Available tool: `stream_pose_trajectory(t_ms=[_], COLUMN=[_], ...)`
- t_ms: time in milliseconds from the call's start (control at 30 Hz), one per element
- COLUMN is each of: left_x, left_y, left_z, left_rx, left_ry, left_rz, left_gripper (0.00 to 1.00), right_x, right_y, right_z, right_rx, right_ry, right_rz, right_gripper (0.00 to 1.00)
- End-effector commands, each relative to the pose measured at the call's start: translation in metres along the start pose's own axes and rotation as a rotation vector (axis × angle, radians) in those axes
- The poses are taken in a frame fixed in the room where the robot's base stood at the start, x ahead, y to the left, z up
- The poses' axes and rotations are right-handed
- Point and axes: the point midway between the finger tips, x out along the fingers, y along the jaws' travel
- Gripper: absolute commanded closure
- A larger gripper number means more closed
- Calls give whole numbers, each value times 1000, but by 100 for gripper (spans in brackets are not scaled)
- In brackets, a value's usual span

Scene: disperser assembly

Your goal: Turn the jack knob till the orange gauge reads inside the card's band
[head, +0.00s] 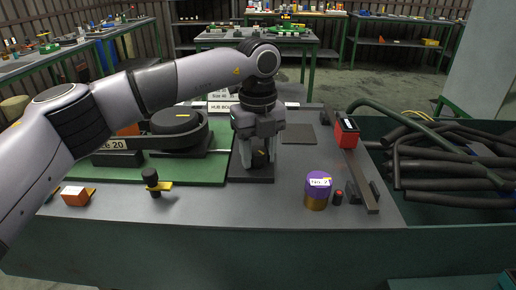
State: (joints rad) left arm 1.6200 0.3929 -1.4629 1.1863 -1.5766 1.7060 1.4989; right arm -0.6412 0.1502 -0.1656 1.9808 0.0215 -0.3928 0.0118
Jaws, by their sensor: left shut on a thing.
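My left gripper (259,157) points down at the middle of the bench, its fingers shut on a dark knob (260,158) with a yellow mark. The knob sits over a dark base plate (250,178); the fingers hide much of it. A white card (221,106) with partly readable lettering stands behind, partly covered by my arm. No gauge reading or band is legible. My right gripper is not in view.
A black round assembly (178,127) stands on a green board (190,172) left of the gripper. A purple-topped can (317,190), a red box (346,132) and a flat bar (362,185) are at right. A small black knob piece (151,181) and an orange block (75,196) lie in front.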

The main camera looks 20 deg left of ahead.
Motion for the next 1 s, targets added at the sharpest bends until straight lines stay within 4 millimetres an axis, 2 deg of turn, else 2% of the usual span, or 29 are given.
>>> stream_pose_trajectory(t_ms=[1000], left_x=[-2], left_y=[1], left_z=[0], left_rx=[967], left_ry=[0], left_rz=[-4], left_gripper=[87], right_x=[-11], right_y=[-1], right_z=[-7], right_rx=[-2], right_ry=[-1], right_rz=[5], right_gripper=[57])
